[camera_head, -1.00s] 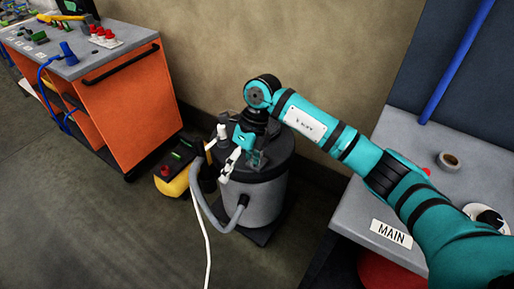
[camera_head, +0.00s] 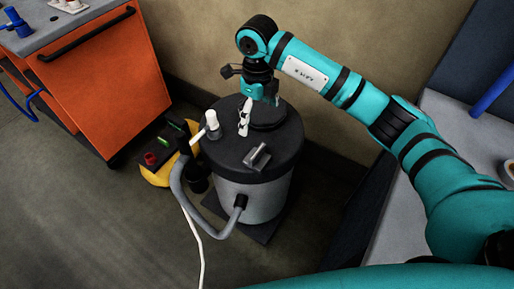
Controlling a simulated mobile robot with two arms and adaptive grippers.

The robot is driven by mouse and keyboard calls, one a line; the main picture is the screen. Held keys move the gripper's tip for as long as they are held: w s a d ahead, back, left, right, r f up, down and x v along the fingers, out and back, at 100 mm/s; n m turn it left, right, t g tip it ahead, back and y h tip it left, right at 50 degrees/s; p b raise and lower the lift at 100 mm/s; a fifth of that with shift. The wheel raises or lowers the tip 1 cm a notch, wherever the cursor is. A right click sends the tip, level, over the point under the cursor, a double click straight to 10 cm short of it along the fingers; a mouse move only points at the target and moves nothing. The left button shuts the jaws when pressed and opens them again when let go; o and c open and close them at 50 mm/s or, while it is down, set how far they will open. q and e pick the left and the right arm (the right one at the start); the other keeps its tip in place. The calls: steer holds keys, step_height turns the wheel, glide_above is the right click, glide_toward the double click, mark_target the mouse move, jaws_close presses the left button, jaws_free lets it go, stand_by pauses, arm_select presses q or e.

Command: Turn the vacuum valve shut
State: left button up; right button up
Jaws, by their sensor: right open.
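The vacuum pot is a grey drum (camera_head: 262,198) with a dark round lid, standing on the floor in the middle. A grey lever-like part (camera_head: 257,157) on the front of its lid looks like the valve handle. A white-topped fitting (camera_head: 212,123) stands at the lid's left edge. My right gripper (camera_head: 244,124) points down over the lid, behind the lever and apart from it in the picture. Its pale fingers are open and I see nothing between them. Its exact height over the lid is hard to tell. My left gripper is not in view.
A grey hose (camera_head: 183,193) curves down the drum's left side, with a white cable (camera_head: 202,250) beside it. A yellow-and-black unit (camera_head: 158,165) stands left. An orange cabinet (camera_head: 115,80) is at upper left, a grey bench (camera_head: 410,225) at right. Open floor lies in front.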

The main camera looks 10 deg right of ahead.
glide_toward(257, 151)
step_height(257, 151, down, 10)
steer(key=shift+f+p, duration=0.25)
steer(key=shift+p, duration=0.1)
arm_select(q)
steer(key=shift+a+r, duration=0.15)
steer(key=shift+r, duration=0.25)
arm_select(e)
steer(key=c, duration=1.1)
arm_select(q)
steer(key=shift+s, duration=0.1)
arm_select(e)
steer(key=shift+c, duration=0.2)
